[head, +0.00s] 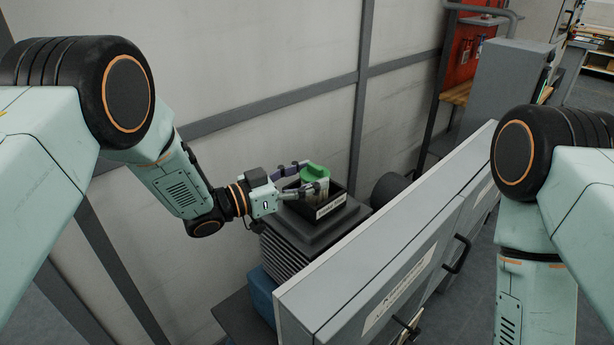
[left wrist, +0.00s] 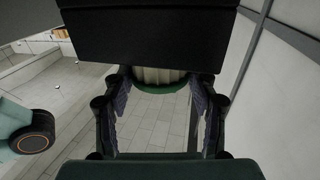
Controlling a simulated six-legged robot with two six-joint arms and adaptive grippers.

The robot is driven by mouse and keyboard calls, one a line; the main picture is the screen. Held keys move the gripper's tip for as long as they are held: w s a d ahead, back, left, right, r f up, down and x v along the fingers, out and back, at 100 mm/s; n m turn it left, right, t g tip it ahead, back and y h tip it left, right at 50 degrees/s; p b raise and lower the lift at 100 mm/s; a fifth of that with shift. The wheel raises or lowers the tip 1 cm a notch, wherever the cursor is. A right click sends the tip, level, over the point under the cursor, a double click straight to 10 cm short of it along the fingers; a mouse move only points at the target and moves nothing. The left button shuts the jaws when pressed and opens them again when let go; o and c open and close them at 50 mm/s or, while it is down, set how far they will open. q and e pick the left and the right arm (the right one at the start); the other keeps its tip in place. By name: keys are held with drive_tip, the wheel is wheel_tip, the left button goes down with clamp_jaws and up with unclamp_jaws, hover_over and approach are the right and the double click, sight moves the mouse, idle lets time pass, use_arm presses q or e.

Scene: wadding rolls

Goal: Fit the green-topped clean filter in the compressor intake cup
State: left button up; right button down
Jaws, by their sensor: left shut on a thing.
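The clean filter has a green top (head: 314,171) and a pale pleated body. My left gripper (head: 308,180) is shut on it, with one finger on each side. The filter is upright at a black open-topped box (head: 331,211) with a white label, and the box's near wall hides its lower part. In the left wrist view, the filter's green rim (left wrist: 160,88) shows between my fingers, its pale pleats partly behind a black wall (left wrist: 150,40). I cannot make out a separate intake cup. My right gripper is outside the frame.
The black box stands on a grey ribbed housing (head: 285,245) beside the wall. A long grey cabinet (head: 400,265) with black handles stands close on the right. A dark cylinder (head: 390,190) lies behind the box. A blue object (head: 262,292) is low at the left.

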use_arm(q)
drive_tip(key=shift+f, duration=0.1)
idle(0.3)
drive_tip(key=o, duration=1.3)
drive_tip(key=v, duration=1.2)
drive_tip(key=shift+d, duration=0.1)
